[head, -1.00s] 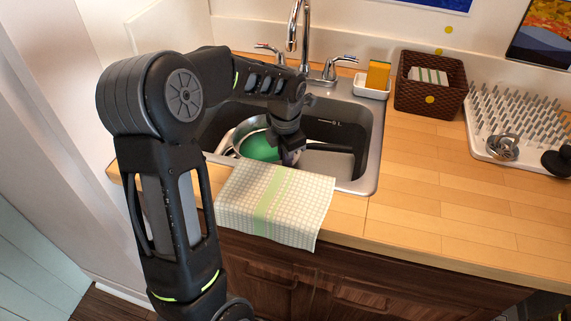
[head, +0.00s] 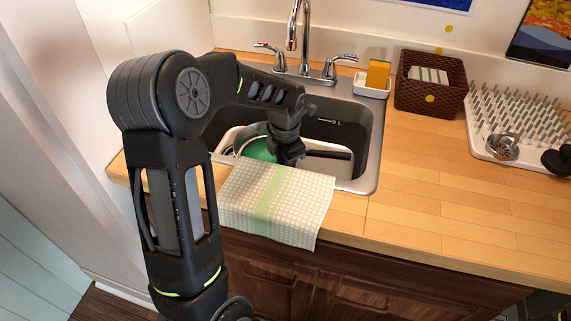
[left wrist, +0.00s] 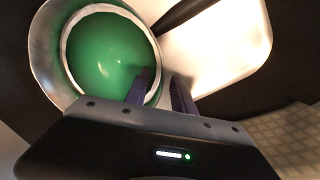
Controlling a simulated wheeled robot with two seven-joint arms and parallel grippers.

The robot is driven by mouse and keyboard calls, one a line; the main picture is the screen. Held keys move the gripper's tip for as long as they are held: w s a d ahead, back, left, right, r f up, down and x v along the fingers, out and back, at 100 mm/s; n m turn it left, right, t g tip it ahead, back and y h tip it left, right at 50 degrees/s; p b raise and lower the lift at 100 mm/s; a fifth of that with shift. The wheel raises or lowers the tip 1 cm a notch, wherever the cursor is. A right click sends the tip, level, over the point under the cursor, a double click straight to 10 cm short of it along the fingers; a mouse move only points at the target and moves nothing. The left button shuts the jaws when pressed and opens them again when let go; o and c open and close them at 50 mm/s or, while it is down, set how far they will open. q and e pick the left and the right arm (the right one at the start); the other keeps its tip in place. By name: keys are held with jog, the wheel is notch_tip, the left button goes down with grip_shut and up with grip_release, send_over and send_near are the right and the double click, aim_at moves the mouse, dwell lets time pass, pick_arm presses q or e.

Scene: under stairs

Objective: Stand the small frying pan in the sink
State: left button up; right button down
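The small frying pan (head: 258,148), with a green inside and a steel rim, sits in the sink (head: 369,150). It looks tilted against a white tub or tray (head: 322,165). Its dark handle (head: 332,153) points right, and my arm hides part of the pan. My left gripper (head: 290,162) is down in the sink at the pan's right side. In the left wrist view its fingers (left wrist: 160,92) are apart, one over the green inside of the pan (left wrist: 105,55), the other outside its rim. Contact cannot be told. My right gripper is out of view.
A checked towel (head: 270,203) hangs over the front edge. The faucet (head: 330,71) stands behind the sink. A sponge (head: 378,73), a wicker basket (head: 431,82) and a drying rack (head: 520,115) stand to the right. The wooden counter (head: 430,190) right of the sink is clear.

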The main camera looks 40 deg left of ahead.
pick_arm(q)
notch_tip(320, 180, up, 12)
jog(key=s, duration=0.1)
jog(key=shift+d, duration=0.35)
